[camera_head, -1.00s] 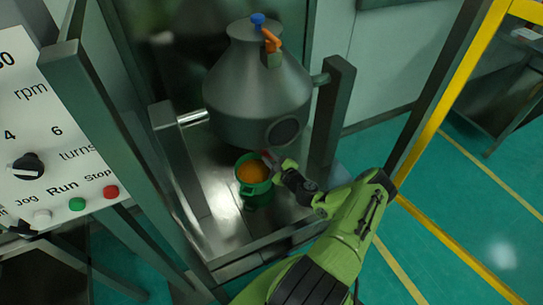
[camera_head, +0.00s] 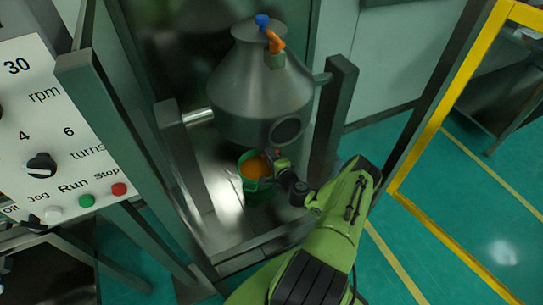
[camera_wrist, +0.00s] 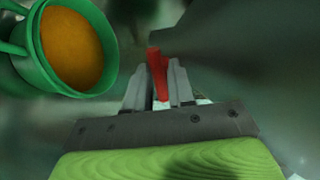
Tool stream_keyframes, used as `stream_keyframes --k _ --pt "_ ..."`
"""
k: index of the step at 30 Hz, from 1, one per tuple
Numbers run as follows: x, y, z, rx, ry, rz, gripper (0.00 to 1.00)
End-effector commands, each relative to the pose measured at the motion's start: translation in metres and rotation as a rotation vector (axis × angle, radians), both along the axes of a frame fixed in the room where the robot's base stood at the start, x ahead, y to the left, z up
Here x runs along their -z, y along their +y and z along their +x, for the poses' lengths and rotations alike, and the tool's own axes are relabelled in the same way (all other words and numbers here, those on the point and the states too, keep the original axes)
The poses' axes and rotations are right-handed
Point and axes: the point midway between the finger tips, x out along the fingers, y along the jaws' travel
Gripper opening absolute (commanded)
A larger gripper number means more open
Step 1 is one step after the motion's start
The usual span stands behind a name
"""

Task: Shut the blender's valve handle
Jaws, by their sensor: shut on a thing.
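The blender (camera_head: 262,85) is a grey metal cone-shaped vessel hung between two posts, with a dark round port on its lower front. The valve handle (camera_wrist: 158,72) is red and sits between my gripper's fingers in the wrist view. My gripper (camera_wrist: 160,88) is shut on it, below the blender's body. In the head view my gripper (camera_head: 279,160) is beside the green container's rim, and the handle is mostly hidden there. The valve itself cannot be made out.
A green container (camera_head: 258,188) with orange material stands under the blender on a metal base; it is close to the left of my gripper in the wrist view. An orange handle (camera_head: 276,42) and blue knob (camera_head: 262,20) top the blender. A control panel (camera_head: 50,140) stands at left.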

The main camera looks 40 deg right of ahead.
Motion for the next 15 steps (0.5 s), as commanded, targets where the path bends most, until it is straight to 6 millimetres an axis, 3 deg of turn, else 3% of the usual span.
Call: stream_keyframes --k 1,15 --pt "0.0081 0.0056 -0.0018 -0.011 0.024 -0.008 0.0" --pt "0.0089 0.0047 -0.0023 -0.008 0.036 -0.052 0.0"
